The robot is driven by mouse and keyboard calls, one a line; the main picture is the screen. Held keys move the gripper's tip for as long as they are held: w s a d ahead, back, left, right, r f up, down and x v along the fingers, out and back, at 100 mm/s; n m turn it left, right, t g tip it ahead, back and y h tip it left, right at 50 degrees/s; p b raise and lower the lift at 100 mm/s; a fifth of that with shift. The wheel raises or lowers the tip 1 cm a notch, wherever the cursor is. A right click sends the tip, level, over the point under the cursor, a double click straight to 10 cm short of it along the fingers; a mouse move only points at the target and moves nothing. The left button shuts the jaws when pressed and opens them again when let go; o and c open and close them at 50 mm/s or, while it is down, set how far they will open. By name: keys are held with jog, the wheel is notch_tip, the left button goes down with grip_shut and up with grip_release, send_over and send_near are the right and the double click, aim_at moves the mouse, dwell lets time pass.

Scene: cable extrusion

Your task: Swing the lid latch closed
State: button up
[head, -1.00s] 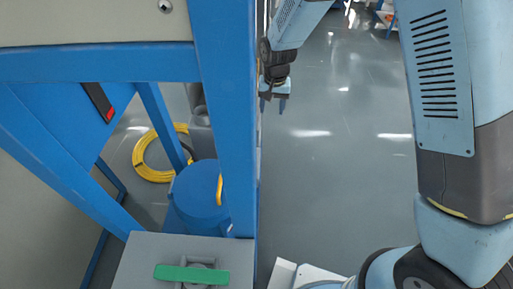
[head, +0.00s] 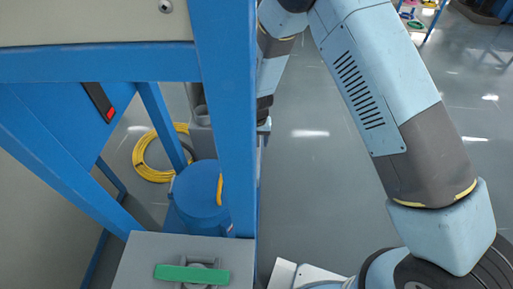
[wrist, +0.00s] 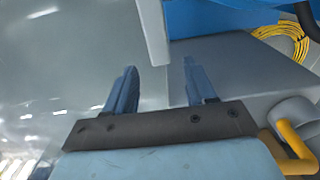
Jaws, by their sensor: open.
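A green bar handle (head: 191,274) lies crosswise on a grey fitting on top of a grey box (head: 140,262) at the bottom of the head view. A yellow handle (head: 220,189) stands at the side of a blue drum (head: 200,190), partly behind the blue post; a yellow handle also shows at the lower right of the wrist view (wrist: 291,140). I cannot tell which part is the lid latch. My gripper (wrist: 160,75) is open, with nothing between its two blue fingers. In the head view the blue post hides most of it.
A blue post (head: 222,110) and frame stand between the head camera and the drum. A yellow cable coil (head: 142,163) lies on the floor; it also shows at the upper right of the wrist view (wrist: 285,38).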

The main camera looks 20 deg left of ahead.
jog(key=shift+f, duration=2.3)
jog(key=shift+c, duration=0.2)
grip_shut()
